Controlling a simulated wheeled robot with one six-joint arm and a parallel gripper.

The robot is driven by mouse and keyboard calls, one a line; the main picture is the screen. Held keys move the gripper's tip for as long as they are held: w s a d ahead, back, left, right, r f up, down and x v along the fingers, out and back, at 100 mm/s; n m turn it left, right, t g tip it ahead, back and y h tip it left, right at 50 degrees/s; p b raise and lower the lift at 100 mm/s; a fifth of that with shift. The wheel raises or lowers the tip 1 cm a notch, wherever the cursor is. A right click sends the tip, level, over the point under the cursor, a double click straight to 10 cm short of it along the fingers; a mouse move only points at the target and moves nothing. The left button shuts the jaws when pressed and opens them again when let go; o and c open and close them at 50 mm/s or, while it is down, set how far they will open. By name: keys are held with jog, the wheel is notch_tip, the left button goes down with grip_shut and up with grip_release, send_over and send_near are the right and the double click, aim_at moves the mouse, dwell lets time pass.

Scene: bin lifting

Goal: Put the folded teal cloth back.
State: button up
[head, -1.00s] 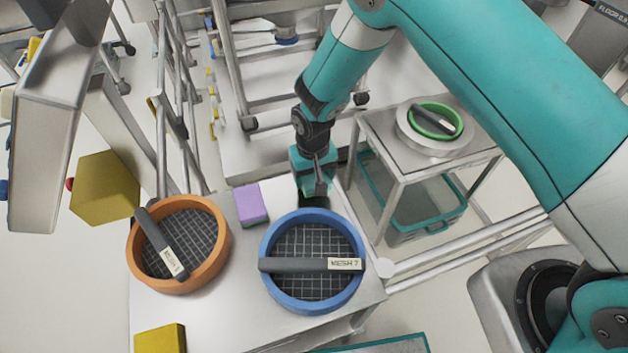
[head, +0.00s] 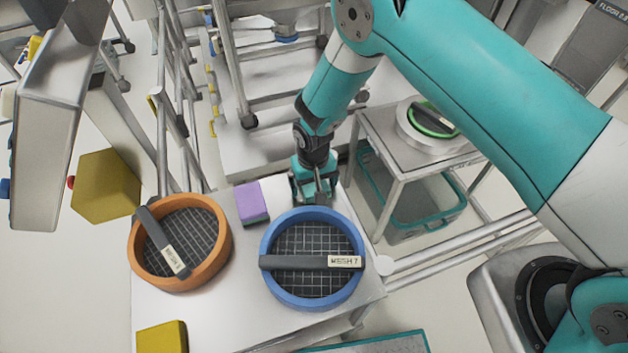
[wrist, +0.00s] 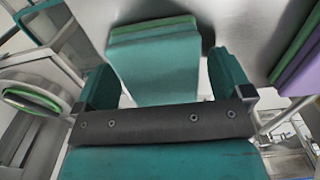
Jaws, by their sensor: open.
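The folded teal cloth (wrist: 155,72) shows in the wrist view as a flat layered slab with a greener far edge, on the pale table top. My gripper (wrist: 158,78) is open, with one teal finger on each side of the cloth. A narrow gap shows at the right finger; contact at the left is unclear. In the head view my gripper (head: 314,200) points down at the table, just behind the blue sieve. There I cannot separate the cloth from the teal gripper parts.
A blue sieve (head: 357,240) and an orange sieve (head: 221,253) stand on the table (head: 235,315), each with a dark bar across it. A purple block (head: 251,201) lies left of my gripper. A yellow block (head: 162,338) lies at the front left. A green sieve (head: 411,121) sits on a side stand.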

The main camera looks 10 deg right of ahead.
jog(key=s+d+r+n+y+b, duration=0.1)
jog(key=s+r, duration=0.1)
jog(key=r, duration=0.9)
jog(key=s+d+r+b, duration=0.1)
jog(key=r, duration=1)
jog(key=s+d+r+n+y, duration=0.1)
jog(key=s+d+r+n, duration=0.1)
jog(key=s+r, duration=0.5)
jog(key=s+d+r+n+y, duration=0.1)
jog(key=s+d+r, duration=0.3)
jog(key=s+r, duration=0.4)
jog(key=s+y, duration=0.1)
jog(key=s, duration=0.4)
jog(key=shift+s+d+n, duration=0.25)
jog(key=shift+n, duration=0.15)
jog(key=shift+r, duration=0.1)
